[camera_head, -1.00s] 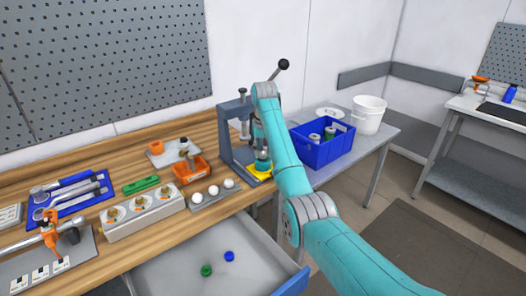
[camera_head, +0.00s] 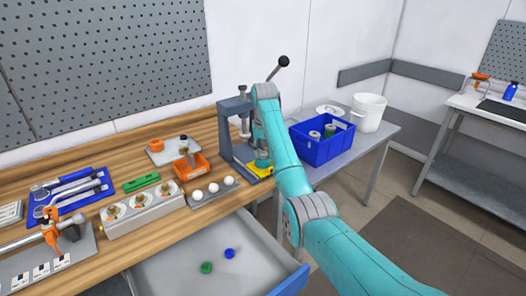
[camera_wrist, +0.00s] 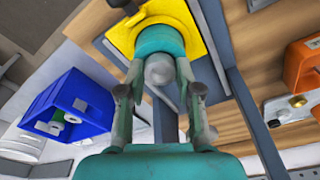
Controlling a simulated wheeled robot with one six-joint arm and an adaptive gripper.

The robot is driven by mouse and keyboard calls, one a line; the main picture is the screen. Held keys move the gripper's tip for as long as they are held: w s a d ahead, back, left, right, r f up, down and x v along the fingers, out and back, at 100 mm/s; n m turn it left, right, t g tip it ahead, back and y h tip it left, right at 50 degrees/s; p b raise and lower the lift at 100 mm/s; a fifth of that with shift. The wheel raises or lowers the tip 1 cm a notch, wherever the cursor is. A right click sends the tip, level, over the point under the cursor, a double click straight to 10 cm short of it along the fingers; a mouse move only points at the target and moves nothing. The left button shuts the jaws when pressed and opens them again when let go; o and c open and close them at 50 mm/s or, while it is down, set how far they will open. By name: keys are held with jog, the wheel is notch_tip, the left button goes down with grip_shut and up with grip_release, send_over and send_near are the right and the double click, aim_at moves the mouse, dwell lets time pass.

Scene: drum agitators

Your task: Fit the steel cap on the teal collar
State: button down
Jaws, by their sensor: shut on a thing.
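In the wrist view the teal collar (camera_wrist: 159,38) stands on a yellow base, and it also shows in the head view (camera_head: 262,158), partly behind my arm. A grey rounded steel cap (camera_wrist: 159,70) is at the collar's near end, between my fingers. My gripper (camera_wrist: 157,75) is shut on the steel cap, with one finger on each side. Whether the cap is seated on the collar or just against it cannot be told. In the head view my gripper is mostly hidden by my arm.
A grey press frame (camera_head: 228,132) with a black-knobbed lever (camera_head: 283,62) stands close around the collar. A blue crate (camera_head: 322,147) and white bucket (camera_head: 369,112) are to the right. An orange tray (camera_head: 190,167) is to the left. An open drawer (camera_head: 190,262) is below.

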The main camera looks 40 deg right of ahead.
jog(key=shift+f, duration=0.2)
dwell(0.5)
jog(key=c, duration=0.7)
grip_release()
jog(key=shift+r, duration=0.1)
